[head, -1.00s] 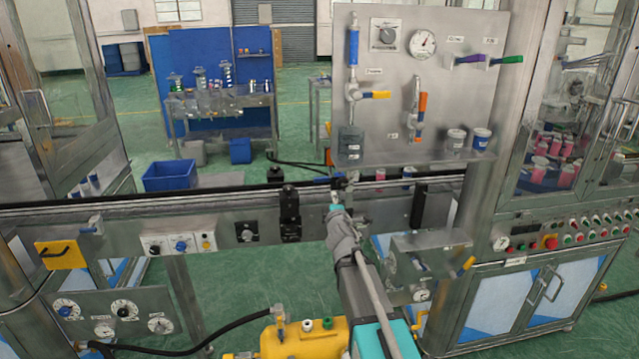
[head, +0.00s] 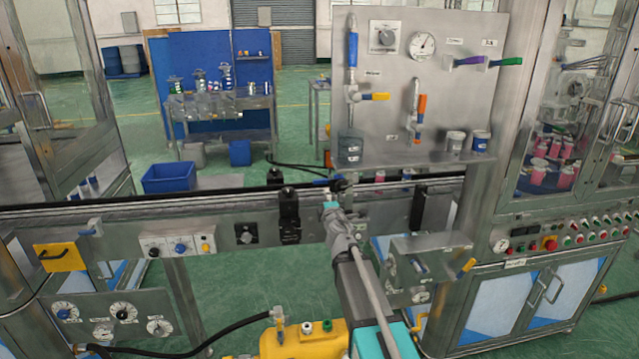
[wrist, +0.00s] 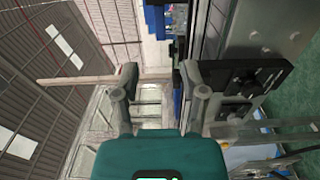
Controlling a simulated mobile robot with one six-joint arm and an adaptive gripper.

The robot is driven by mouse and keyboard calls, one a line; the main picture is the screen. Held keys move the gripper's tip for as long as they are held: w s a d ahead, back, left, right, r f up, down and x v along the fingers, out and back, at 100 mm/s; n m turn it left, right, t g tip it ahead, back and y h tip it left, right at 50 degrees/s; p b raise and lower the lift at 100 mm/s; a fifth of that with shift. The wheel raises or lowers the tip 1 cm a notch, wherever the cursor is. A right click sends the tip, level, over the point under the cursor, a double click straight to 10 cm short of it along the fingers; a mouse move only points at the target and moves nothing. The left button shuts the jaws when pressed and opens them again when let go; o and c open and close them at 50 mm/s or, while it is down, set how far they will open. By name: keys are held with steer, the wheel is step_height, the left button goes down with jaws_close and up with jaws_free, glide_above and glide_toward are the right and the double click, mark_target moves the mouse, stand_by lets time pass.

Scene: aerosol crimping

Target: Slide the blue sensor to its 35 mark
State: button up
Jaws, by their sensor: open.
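My gripper (head: 333,194) is at the conveyor rail, in the middle of the head view, beyond my grey wrist. In the wrist view my gripper (wrist: 160,78) has its two fingers spread apart, with nothing clearly held between them. A small blue part (head: 321,181) shows at the rail just left of the fingertips; it may be the blue sensor, but it is too small to be sure. A narrow blue strip (wrist: 177,92) shows beside the right finger in the wrist view. I cannot read any scale or 35 mark, and contact cannot be told.
The conveyor rail (head: 130,206) runs across the view. A black block (head: 289,212) stands on its front, left of my gripper. A valve panel (head: 455,95) rises behind to the right. A steel box (head: 430,252) juts out right of my wrist.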

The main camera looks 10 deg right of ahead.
mark_target(321, 183)
steer(key=w, duration=1.2)
steer(key=shift+w, duration=0.1)
jaws_close()
